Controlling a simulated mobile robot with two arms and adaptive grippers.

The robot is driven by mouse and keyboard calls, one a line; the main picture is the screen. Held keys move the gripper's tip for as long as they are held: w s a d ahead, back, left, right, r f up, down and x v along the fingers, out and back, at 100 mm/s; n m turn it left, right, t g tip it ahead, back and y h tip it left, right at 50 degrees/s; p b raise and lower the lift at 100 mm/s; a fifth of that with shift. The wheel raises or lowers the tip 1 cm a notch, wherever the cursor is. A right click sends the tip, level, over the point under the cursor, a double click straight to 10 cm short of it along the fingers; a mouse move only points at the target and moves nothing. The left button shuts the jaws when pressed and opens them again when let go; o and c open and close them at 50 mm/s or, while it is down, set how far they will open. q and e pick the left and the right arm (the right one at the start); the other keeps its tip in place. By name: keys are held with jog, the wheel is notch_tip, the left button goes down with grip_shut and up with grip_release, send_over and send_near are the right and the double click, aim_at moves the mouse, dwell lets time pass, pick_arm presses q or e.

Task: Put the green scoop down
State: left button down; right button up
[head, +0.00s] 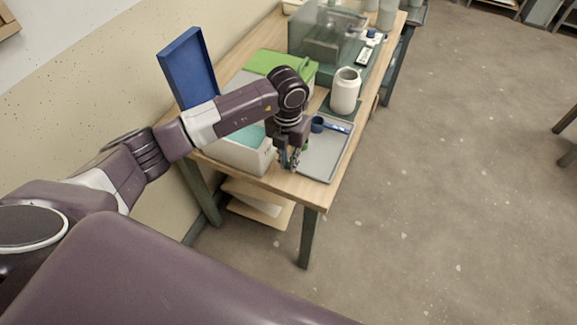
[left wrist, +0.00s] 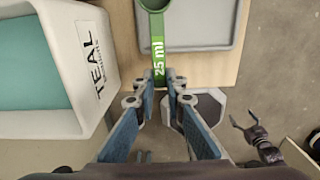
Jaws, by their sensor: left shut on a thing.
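My left gripper (head: 291,161) is shut on the handle of the green scoop (left wrist: 158,62), which is marked "25 ml". In the left wrist view the scoop's round bowl is at the top edge, over the left part of the grey tray (left wrist: 205,30). I cannot tell whether the scoop touches the tray. In the head view the gripper is by the tray's (head: 322,158) near left side and hides most of the scoop. A blue scoop (head: 320,124) lies at the tray's far end. My right gripper (left wrist: 243,120) shows low at the right of the left wrist view, empty, its fingers apart.
A white bucket labelled TEAL (left wrist: 100,62) stands close left of the gripper. A blue lid (head: 188,68) leans upright behind it. A green lid (head: 272,64) and a white jar (head: 345,90) stand farther back. The wooden table's (head: 291,186) near edge is close.

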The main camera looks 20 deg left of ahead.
pick_arm(q)
notch_tip(320, 180, down, 3)
jog(key=shift+r, duration=0.1)
jog(key=shift+f, duration=0.25)
jog(key=c, duration=2)
grip_release()
jog(key=shift+r, duration=0.2)
notch_tip(320, 180, up, 12)
jog(key=b, duration=0.2)
jog(key=shift+s+b, duration=0.15)
jog(key=shift+b, duration=0.2)
